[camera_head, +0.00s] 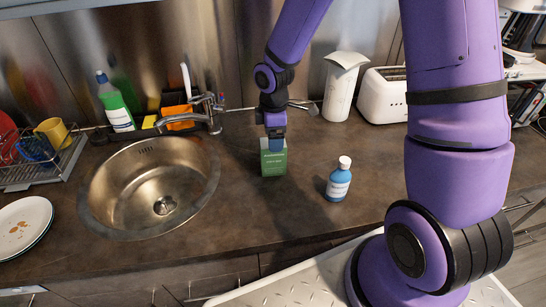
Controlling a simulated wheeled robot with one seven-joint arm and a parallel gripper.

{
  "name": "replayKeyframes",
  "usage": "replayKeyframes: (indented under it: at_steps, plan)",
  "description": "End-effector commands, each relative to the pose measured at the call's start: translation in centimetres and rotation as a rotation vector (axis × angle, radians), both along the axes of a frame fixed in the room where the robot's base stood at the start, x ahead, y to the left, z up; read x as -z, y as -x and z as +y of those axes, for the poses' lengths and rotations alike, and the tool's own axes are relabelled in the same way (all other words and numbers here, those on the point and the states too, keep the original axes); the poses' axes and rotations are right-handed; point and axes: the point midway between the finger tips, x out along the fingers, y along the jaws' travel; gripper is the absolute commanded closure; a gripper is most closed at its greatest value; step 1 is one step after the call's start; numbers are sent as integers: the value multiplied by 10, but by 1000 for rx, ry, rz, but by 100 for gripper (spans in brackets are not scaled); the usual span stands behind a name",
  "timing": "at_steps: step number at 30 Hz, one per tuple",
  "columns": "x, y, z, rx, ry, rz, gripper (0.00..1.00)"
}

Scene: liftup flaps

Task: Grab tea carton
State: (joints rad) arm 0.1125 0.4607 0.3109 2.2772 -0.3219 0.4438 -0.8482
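A small green carton with pale print (273,164), which looks like the tea carton, stands upright on the brown counter, right of the sink. My gripper (276,142) points down at the top of the carton, from above and behind it. A blue part of the gripper overlaps the carton's upper edge in the picture. The fingers are too small and too much hidden to tell whether they touch or hold the carton.
A blue bottle with a white cap (339,180) stands right of the carton. The round sink (110,190) and its faucet (202,115) are to the left. A white pitcher (340,90) and toaster (382,97) stand behind. The counter's front strip (265,220) is clear.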

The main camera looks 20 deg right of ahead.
Motion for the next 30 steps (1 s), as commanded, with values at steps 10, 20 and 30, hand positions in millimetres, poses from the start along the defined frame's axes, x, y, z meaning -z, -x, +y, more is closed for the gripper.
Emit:
replayKeyframes:
  at_steps: [10,20,30]
  plan:
    - [33,0,2,0,0,2,15]
    - [57,-1,2,0,0,-1,15]
    - [56,0,2,1,0,-1,54]
